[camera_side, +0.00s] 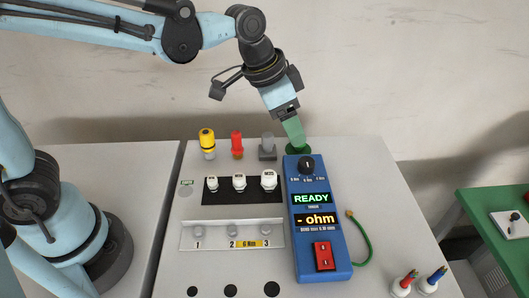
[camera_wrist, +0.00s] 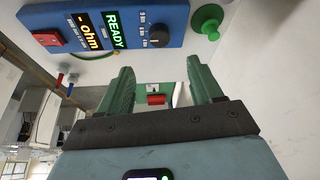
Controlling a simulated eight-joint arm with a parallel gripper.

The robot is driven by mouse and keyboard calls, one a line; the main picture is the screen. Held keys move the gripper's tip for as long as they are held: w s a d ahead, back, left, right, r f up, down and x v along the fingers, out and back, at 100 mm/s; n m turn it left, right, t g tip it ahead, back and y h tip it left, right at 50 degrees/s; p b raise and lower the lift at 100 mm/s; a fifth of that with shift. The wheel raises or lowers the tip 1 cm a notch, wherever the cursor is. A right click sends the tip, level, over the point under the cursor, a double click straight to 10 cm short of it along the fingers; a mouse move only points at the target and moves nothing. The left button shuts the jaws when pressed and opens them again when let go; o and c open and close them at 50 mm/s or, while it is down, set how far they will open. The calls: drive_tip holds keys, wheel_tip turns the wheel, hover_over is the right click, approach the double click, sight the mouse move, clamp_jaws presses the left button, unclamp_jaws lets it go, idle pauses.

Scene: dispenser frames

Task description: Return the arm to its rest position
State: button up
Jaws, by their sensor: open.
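My gripper (camera_side: 297,146) hangs above the back of the panel, behind the blue meter, with its green fingers pointing down. In the wrist view my gripper (camera_wrist: 158,74) shows two green fingers spread apart with nothing between them. A green round-based piece (camera_side: 299,149) stands behind the meter; in the side view the fingertips overlap it. In the wrist view the green piece (camera_wrist: 207,24) is apart from the fingers, at the upper right. The blue meter (camera_side: 336,254) reads READY and "- ohm", with a black dial and a red switch.
Yellow (camera_side: 207,140), red (camera_side: 237,144) and grey (camera_side: 267,147) pieces stand along the back. A black strip (camera_side: 225,198) holds three white-topped parts above a numbered tray (camera_side: 215,225). A green table (camera_side: 485,215) is at right. Space above is clear.

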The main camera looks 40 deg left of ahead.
drive_tip(key=shift+s+a+r, duration=0.1)
drive_tip(key=shift+s+r, duration=0.05)
drive_tip(key=shift+r, duration=0.35)
drive_tip(key=s+a+f+n+t+y, duration=0.1)
drive_tip(key=s+a+n, duration=0.5)
drive_tip(key=a, duration=0.8)
drive_tip(key=s+t+y, duration=0.1)
drive_tip(key=s+t, duration=0.1)
drive_tip(key=s, duration=0.1)
drive_tip(key=shift+s+f+n+t, duration=0.3)
drive_tip(key=shift+s+n, duration=0.1)
drive_tip(key=shift+a, duration=0.1)
